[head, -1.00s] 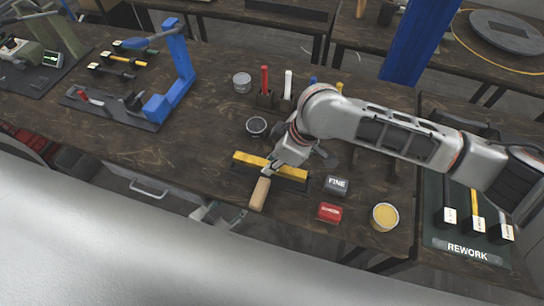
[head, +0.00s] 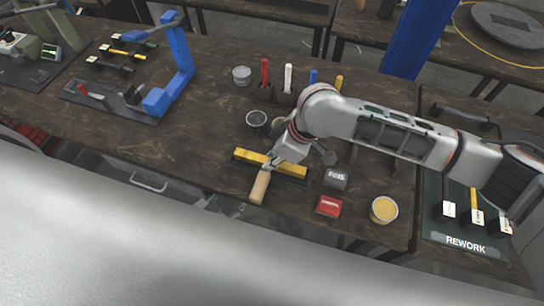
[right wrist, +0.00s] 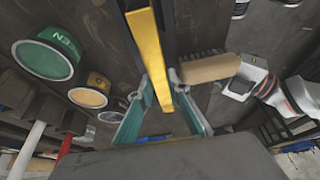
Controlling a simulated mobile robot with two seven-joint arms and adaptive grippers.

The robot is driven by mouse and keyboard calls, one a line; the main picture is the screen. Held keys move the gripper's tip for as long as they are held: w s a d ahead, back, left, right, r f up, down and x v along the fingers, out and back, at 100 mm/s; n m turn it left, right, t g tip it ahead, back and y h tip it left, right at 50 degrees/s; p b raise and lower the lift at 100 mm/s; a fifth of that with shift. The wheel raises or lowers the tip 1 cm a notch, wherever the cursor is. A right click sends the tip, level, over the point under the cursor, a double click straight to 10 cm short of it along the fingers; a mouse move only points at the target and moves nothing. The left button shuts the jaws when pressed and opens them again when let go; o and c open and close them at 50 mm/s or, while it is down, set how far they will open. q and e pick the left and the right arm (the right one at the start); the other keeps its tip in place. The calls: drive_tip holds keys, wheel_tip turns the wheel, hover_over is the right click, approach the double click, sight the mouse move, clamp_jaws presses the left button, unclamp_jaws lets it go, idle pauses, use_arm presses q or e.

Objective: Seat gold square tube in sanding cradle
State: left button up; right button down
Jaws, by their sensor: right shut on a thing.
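The gold square tube (head: 251,158) lies lengthwise along the black sanding cradle (head: 297,179) near the table's front edge. My right gripper (head: 272,163) is shut on the tube from above and hides its middle. In the right wrist view the tube (right wrist: 148,45) runs between the teal fingers, with dark cradle rails beside it. Whether the tube rests fully on the cradle floor cannot be told. A light wooden block or handle (head: 261,186) sits in front of the cradle.
A FINE block (head: 336,178), a red block (head: 328,206) and a yellow-topped can (head: 384,209) stand right of the cradle. A dark cup (head: 257,120) and upright coloured tools stand behind it. A blue press (head: 176,80) stands back left. The table's left front is clear.

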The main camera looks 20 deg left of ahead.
use_arm(q)
drive_tip(key=shift+w+d+r, duration=0.1)
drive_tip(key=shift+w+r, duration=0.05)
drive_tip(key=shift+r, duration=0.15)
use_arm(e)
drive_tip(key=shift+f, duration=0.45)
drive_tip(key=c, duration=1.8)
unclamp_jaws()
drive_tip(key=shift+c, duration=0.2)
drive_tip(key=shift+d+r, duration=0.1)
drive_tip(key=shift+r, duration=0.1)
drive_tip(key=v, duration=1.1)
drive_tip(key=shift+r, duration=0.3)
drive_tip(key=shift+d, duration=0.1)
